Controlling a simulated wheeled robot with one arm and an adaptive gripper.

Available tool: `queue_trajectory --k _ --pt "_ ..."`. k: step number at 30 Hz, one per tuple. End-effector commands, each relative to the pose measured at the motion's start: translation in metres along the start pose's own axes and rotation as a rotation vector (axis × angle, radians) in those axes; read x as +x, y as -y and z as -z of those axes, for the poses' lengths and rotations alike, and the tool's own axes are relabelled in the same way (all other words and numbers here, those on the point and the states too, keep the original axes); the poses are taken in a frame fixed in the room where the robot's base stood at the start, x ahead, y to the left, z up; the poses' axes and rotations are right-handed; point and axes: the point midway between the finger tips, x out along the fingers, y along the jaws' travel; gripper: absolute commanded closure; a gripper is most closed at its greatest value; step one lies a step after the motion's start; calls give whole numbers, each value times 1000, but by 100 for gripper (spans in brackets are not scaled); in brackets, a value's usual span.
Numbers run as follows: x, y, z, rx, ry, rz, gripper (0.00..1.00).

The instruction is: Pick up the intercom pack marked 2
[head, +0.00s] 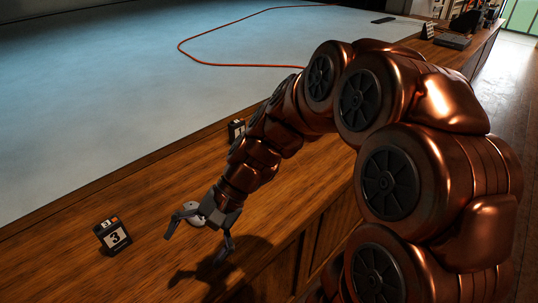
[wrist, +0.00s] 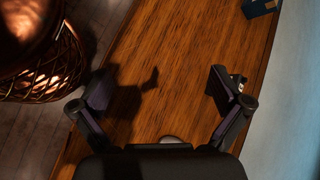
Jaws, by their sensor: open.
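No pack marked 2 can be read in either view. A small dark intercom pack marked 3 (head: 113,236) stands on the wooden ledge at the lower left of the head view. Another dark pack (head: 236,130) stands farther along the ledge, partly behind my arm; its mark is too small to read surely. My gripper (head: 197,243) is open and empty above the ledge, to the right of the pack marked 3. In the wrist view my gripper (wrist: 160,92) has its fingers wide apart over bare wood. A dark blue box (wrist: 260,7) is cut off at the top right there.
A red cable (head: 215,64) curves over the large pale blue surface (head: 90,90). Dark equipment (head: 453,41) stands at the far end. The ledge's front edge drops to the floor.

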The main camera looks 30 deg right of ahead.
Motion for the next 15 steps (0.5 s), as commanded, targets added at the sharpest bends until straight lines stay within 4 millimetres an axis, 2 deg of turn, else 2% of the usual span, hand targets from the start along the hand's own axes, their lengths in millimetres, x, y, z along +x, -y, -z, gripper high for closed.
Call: queue_trajectory --k 1,5,9,12,15 --pt "-1 8 16 57 15 66 0" --pt "-14 33 55 201 43 244 0" --pt "-38 51 107 358 64 442 0" --pt "-61 56 147 474 80 587 0" --pt "-86 52 191 592 93 735 0"
